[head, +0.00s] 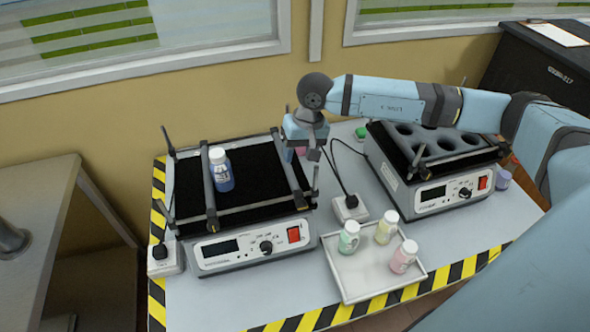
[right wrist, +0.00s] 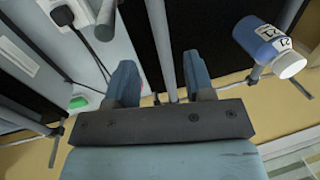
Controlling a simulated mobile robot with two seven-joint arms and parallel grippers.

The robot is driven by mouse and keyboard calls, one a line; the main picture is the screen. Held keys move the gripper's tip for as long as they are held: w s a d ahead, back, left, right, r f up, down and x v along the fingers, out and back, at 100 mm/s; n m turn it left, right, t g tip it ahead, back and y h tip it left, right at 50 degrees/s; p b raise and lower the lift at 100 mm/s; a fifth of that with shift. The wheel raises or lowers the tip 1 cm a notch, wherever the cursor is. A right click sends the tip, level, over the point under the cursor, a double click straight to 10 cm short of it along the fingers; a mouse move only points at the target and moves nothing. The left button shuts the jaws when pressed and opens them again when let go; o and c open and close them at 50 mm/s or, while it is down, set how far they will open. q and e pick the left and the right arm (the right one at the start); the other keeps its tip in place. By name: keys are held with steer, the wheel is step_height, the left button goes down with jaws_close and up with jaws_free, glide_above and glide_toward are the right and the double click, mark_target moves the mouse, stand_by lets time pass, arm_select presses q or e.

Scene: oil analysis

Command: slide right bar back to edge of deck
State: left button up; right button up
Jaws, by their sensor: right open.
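The left shaker has a black deck (head: 247,180) crossed by two grey bars. The right bar (head: 292,176) runs front to back near the deck's right side. The left bar (head: 208,190) stands beside a blue bottle with a white cap (head: 221,171). My right gripper (head: 302,153) points down over the rear part of the right bar. In the right wrist view its two blue fingers (right wrist: 160,85) are apart, with a grey bar (right wrist: 158,35) showing between them; contact is not clear. The blue bottle (right wrist: 263,40) shows at upper right there. My left gripper is not in view.
A second shaker (head: 430,165) with a holed top stands to the right. A white power adapter (head: 350,208) with a black cable sits between the shakers. A white tray (head: 365,270) in front holds three small bottles. Striped tape (head: 158,240) marks the table edge.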

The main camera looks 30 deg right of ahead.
steer(key=r, duration=0.4)
steer(key=d+r, duration=0.1)
steer(key=shift+s+r, duration=0.2)
steer(key=shift+r, duration=0.2)
steer(key=s+a+r+m+t+y+p, duration=0.15)
steer(key=s+a+m+y, duration=0.25)
steer(key=a+m+y, duration=0.65)
steer(key=s+a+r+m+t+y+p, duration=0.15)
steer(key=s+a+m+y, duration=0.25)
steer(key=a+m+y, duration=0.55)
steer(key=s+d+f+m+t+h+p, duration=0.15)
steer(key=f+m+t+h, duration=0.5)
steer(key=m, duration=1.05)
steer(key=s+d+f+m+t+h+p, duration=0.15)
steer(key=f+m+t+h, duration=0.55)
steer(key=m, duration=1)
steer(key=s+d+f+m+g+h+p, duration=0.2)
steer(key=s+d+f+m+g+h, duration=0.2)
steer(key=s+f+m, duration=0.5)
steer(key=s+m+g+h, duration=0.1)
steer(key=m+g, duration=0.1)
steer(key=shift+s+d+f+m+h, duration=0.2)
steer(key=shift+f+m+h, duration=0.15)
steer(key=shift+m, duration=0.05)
